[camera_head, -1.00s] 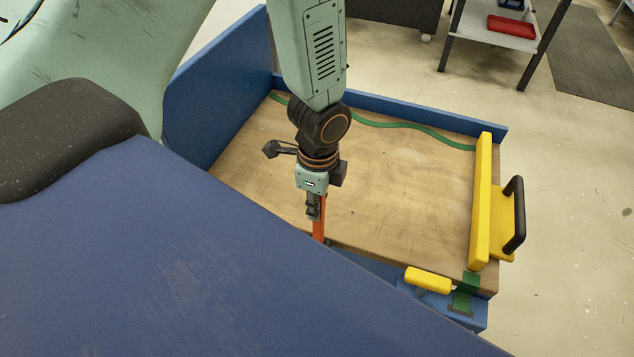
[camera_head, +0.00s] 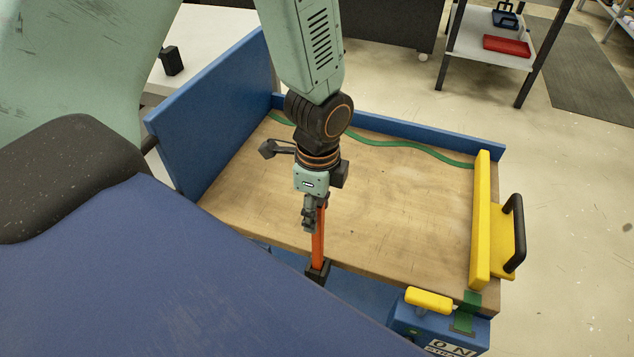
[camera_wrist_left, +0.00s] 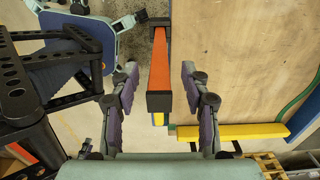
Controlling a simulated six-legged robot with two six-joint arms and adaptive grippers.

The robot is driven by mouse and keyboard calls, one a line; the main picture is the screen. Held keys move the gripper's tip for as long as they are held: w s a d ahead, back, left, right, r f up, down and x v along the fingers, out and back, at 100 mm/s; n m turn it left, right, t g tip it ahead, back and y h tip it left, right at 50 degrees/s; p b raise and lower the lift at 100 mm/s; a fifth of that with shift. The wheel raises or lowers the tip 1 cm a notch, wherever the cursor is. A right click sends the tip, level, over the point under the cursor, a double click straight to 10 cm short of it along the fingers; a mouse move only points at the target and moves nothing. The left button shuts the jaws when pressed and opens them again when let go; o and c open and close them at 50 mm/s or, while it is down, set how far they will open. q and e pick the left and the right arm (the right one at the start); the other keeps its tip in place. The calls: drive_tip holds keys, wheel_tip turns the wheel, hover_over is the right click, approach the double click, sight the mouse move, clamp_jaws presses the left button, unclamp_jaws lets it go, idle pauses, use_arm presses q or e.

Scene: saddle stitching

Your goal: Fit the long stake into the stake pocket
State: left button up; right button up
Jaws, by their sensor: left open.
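The long stake is an orange bar (camera_head: 318,238) standing roughly upright at the near edge of the wooden deck. Its lower end meets the black stake pocket (camera_head: 317,272); how deep it sits cannot be told. In the left wrist view the orange stake (camera_wrist_left: 160,62) runs away from its black near end to a dark piece at its far end. My left gripper (camera_head: 309,222) is at the stake's upper part. Its fingers (camera_wrist_left: 158,100) are open, one on each side of the stake, with visible gaps. My right gripper is not in view.
The wooden deck (camera_head: 400,215) has blue side boards (camera_head: 215,110) and a yellow end board (camera_head: 481,220) with a black handle. A green strap (camera_head: 400,144) lies along the back. A yellow lever (camera_head: 429,301) is at the front right. The deck's middle is clear.

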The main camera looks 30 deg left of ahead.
use_arm(q)
wheel_tip(320, 180, up, 7)
drive_tip(key=shift+r, duration=0.2)
drive_tip(key=shift+s, duration=0.1)
idle(0.7)
